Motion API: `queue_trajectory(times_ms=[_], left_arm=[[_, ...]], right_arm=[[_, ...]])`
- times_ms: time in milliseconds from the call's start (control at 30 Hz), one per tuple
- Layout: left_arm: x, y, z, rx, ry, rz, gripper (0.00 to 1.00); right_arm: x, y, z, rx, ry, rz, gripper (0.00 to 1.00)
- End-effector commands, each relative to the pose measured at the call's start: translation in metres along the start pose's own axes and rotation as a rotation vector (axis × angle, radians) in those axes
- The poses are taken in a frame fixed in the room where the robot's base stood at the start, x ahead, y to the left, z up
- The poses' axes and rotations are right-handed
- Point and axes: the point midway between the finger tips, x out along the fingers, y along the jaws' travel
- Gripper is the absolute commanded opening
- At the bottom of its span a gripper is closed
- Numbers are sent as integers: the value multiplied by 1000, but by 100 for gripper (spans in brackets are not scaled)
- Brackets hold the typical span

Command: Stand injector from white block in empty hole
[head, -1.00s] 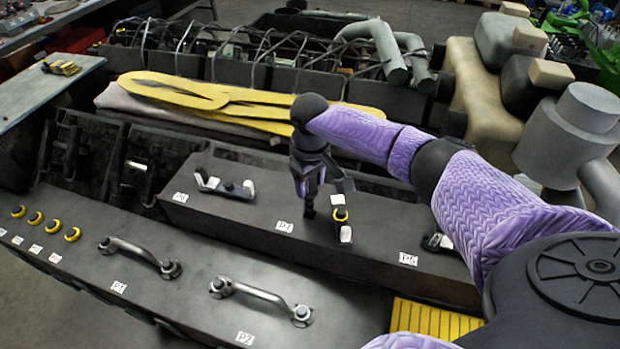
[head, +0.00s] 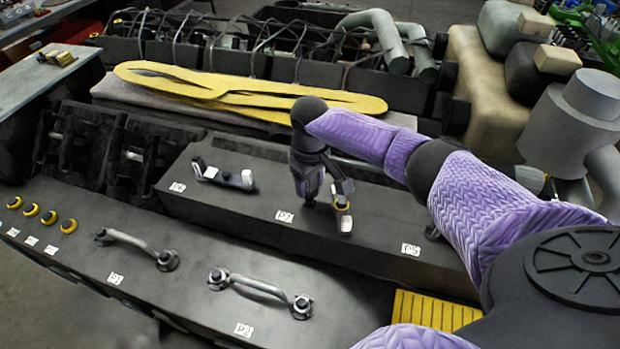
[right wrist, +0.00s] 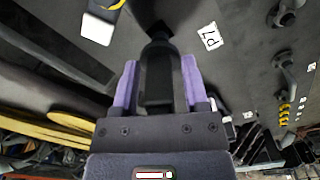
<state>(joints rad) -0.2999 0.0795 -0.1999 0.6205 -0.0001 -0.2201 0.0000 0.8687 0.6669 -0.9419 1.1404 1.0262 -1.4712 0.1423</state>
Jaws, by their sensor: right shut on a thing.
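My right gripper (head: 318,190) is over the long dark block (head: 235,222), near the P7 label (head: 284,216). In the right wrist view its purple fingers (right wrist: 157,75) are shut on a dark, upright injector (right wrist: 158,52). The injector's lower end is at a dark hole in the block face; how deep it sits cannot be seen. My left gripper is not in view.
A white-ended part (head: 222,177) lies on the dark block at left. Two metal pipes (head: 138,245) and several yellow rings (head: 69,226) lie on the front surface. A yellow gasket (head: 250,92) lies behind. A P5 label (head: 411,250) is at right.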

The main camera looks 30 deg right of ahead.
Motion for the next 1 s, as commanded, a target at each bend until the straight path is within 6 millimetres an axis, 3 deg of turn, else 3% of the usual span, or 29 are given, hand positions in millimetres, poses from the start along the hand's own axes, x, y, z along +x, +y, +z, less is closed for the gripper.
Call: queue_trajectory(times_ms=[1000], left_arm=[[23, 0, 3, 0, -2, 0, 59]], right_arm=[[36, 0, 0, -1, 1, -1, 0]])
